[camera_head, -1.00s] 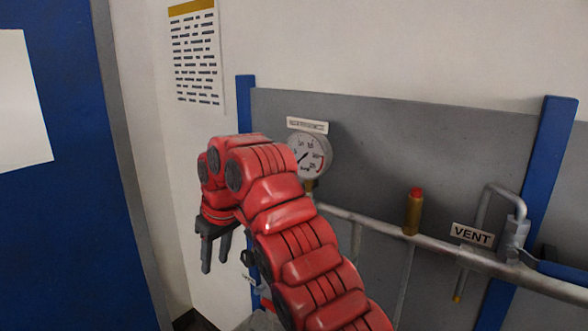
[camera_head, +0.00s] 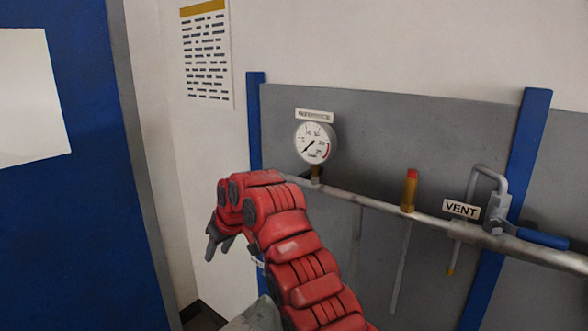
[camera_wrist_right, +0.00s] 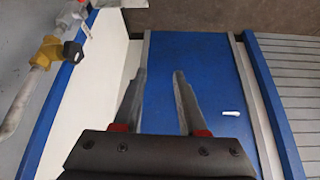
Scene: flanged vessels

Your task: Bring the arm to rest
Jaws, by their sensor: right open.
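My right arm (camera_head: 290,245) is red and comes in from the bottom of the head view, bent at the wrist. Its gripper (camera_head: 219,249) points down at the left end of the arm, in front of the white wall. In the right wrist view the two fingers of this gripper (camera_wrist_right: 160,80) stand apart with nothing between them. Behind them is a blue surface. My left gripper is not in view.
A grey panel with blue posts carries a pipe (camera_head: 380,204), a round gauge (camera_head: 315,143), a brass fitting with a red top (camera_head: 409,190), a VENT tag (camera_head: 461,209) and a blue-handled valve (camera_head: 541,238). A blue door (camera_head: 60,220) stands at left. A yellow fitting (camera_wrist_right: 50,48) shows in the wrist view.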

